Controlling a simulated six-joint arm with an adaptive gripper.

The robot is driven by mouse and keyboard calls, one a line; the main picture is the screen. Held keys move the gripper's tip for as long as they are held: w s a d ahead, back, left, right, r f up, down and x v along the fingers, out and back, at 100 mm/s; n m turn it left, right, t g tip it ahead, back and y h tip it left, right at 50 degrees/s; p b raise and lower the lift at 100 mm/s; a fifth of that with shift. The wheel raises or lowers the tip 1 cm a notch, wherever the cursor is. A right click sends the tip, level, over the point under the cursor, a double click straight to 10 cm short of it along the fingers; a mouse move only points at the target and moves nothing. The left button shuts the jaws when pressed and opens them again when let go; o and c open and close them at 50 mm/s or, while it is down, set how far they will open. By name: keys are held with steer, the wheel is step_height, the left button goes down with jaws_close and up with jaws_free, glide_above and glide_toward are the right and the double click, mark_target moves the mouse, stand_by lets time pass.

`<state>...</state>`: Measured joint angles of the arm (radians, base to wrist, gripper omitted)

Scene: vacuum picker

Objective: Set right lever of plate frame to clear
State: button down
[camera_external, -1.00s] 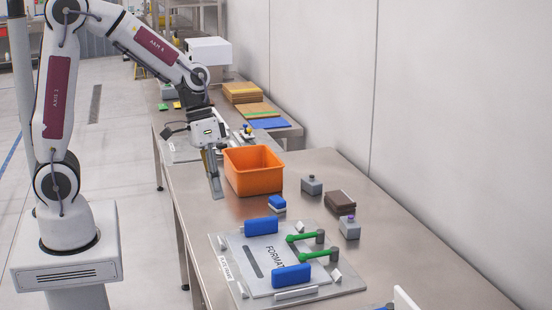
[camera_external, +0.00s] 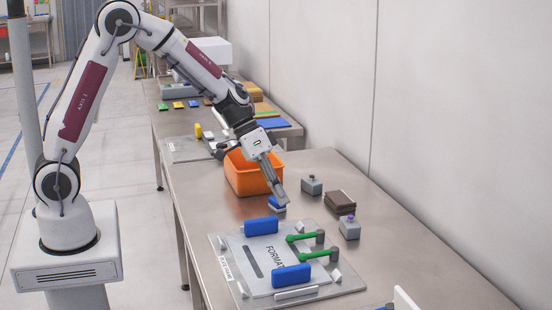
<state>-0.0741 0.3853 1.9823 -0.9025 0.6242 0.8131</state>
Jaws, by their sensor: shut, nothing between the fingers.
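The plate frame (camera_external: 222,262) lies on the metal table, with a white plate marked "FORMAT" (camera_external: 262,275) and two blue blocks on it. Two green levers sit at its right side: one farther back (camera_external: 300,238) and one nearer the front (camera_external: 318,254). Both have grey pivots at their right ends and lie roughly parallel, pointing left. My gripper (camera_external: 283,201) is shut and empty, tilted downward above the table just behind the plate frame. It is apart from both levers and partly covers a small blue and white object (camera_external: 277,207).
An orange bin (camera_external: 240,178) stands behind my gripper. Grey button boxes (camera_external: 312,186) (camera_external: 349,228) and a dark brown stack (camera_external: 340,202) stand at the right. The table's front right is mostly clear.

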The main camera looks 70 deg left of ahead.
mark_target(319, 256)
steer(key=shift+w+m, duration=0.1)
steer(key=shift+m, duration=0.2)
steer(key=shift+f, duration=0.1)
stand_by(0.3)
steer(key=x, duration=0.9)
steer(key=shift+w+d+f, duration=0.1)
steer(key=shift+w+f, duration=0.05)
steer(key=shift+f, duration=0.2)
steer(key=d, duration=0.2)
steer(key=shift+d+f, duration=0.25)
steer(key=shift+d, duration=0.05)
steer(key=shift+d+f, duration=0.15)
steer(key=shift+d, duration=0.5)
